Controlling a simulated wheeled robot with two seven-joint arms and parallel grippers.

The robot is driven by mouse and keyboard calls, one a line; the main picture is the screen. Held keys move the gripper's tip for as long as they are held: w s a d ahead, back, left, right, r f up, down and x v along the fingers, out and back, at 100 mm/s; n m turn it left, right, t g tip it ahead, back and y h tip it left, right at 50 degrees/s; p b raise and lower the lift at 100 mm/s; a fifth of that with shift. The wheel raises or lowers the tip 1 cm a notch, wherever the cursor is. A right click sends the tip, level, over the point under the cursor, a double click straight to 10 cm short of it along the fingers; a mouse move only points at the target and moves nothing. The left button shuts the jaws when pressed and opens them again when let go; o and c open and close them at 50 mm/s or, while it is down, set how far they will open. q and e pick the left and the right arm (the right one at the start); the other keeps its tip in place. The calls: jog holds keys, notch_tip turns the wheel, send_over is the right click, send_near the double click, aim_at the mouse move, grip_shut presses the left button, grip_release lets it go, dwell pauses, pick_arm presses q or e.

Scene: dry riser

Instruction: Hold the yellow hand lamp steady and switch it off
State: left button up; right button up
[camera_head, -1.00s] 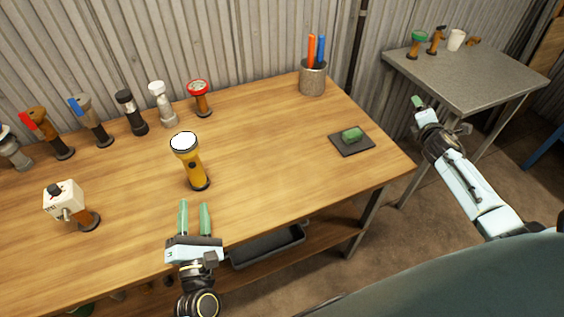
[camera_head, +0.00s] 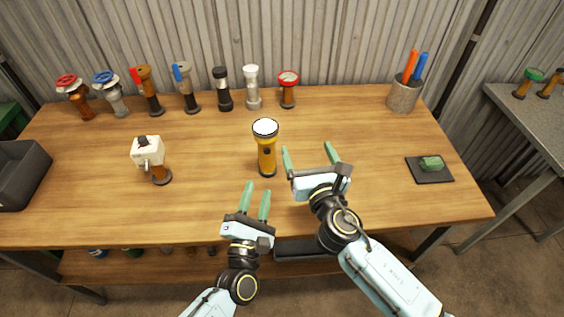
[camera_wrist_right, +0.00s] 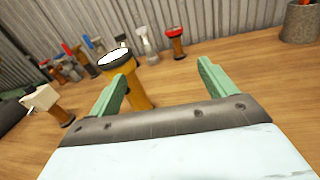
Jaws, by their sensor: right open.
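The yellow hand lamp (camera_head: 267,155) stands upright on the wooden table with its white lens facing up and a dark switch on its side. The lamp (camera_wrist_right: 138,93) also shows in the right wrist view, partly hidden behind the left finger. My left gripper (camera_head: 255,201) is open and empty, in front of the lamp and a little to its left. My right gripper (camera_head: 309,160) is open and empty, just right of the lamp, with its fingers apart from it. The right gripper's fingers (camera_wrist_right: 163,90) stand wide in the right wrist view.
A white box-shaped device (camera_head: 149,153) stands left of the lamp. Several valves and lamps, including a black one (camera_head: 222,90) and a red-topped one (camera_head: 288,88), line the back. A pen cup (camera_head: 404,94) and a dark pad (camera_head: 436,175) are at the right. The table between is clear.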

jog(key=n+y, duration=0.2)
send_near(262, 120)
jog(key=d+v, duration=0.1)
jog(key=v, duration=0.3)
jog(key=x, duration=1.3)
jog(key=shift+w+a+f, duration=0.25)
jog(key=shift+a+f, duration=0.15)
jog(key=shift+a, duration=0.05)
jog(key=c, duration=1.2)
pick_arm(q)
grip_shut()
pick_arm(e)
jog(key=shift+c, duration=0.3)
pick_arm(q)
jog(key=shift+d+f, duration=0.15)
jog(key=shift+f, duration=0.05)
